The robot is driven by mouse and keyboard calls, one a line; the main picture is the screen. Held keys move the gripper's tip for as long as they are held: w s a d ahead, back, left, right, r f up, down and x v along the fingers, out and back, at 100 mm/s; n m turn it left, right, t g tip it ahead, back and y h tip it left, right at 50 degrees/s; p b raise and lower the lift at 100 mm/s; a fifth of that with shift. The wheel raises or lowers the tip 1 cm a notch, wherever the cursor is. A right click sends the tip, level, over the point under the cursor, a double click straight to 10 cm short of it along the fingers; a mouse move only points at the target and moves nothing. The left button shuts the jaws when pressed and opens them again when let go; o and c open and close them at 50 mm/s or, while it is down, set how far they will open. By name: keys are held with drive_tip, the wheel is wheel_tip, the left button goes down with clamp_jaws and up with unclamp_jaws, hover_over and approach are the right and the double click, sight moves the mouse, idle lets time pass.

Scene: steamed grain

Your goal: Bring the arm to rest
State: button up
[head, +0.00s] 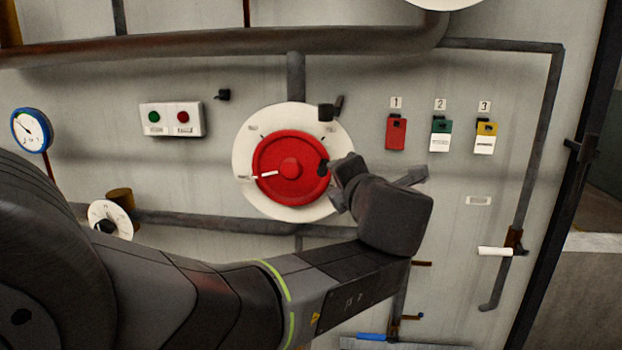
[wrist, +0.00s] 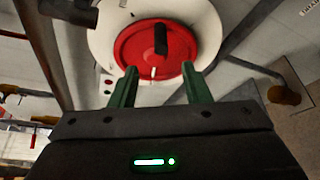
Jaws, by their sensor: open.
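My gripper (wrist: 159,85) is open in the wrist view, its two green fingers apart with nothing held between them. The fingertips point at the lower part of a red round handwheel (wrist: 135,45) and overlap its lower edge in the picture; I cannot tell whether they touch it. In the head view my arm reaches from the lower left to the wall, and its end is just right of the red handwheel (head: 280,185). The wheel sits on a white round plate (head: 243,150) and has a white pointer mark towards the left. The fingertips are mostly hidden in the head view.
A panel with a green and a red button (head: 172,119) is left of the wheel. Tags numbered 1, 2 and 3 hang to the right, red (head: 396,133), green (head: 440,135) and yellow (head: 485,138). A white-handled lever (head: 494,251) and pipes (head: 220,42) stick out from the wall.

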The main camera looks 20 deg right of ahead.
sight(327, 170)
drive_tip(key=x, duration=1.4)
drive_tip(key=shift+s, duration=0.1)
drive_tip(key=shift+f, duration=0.1)
drive_tip(key=shift+s, duration=0.15)
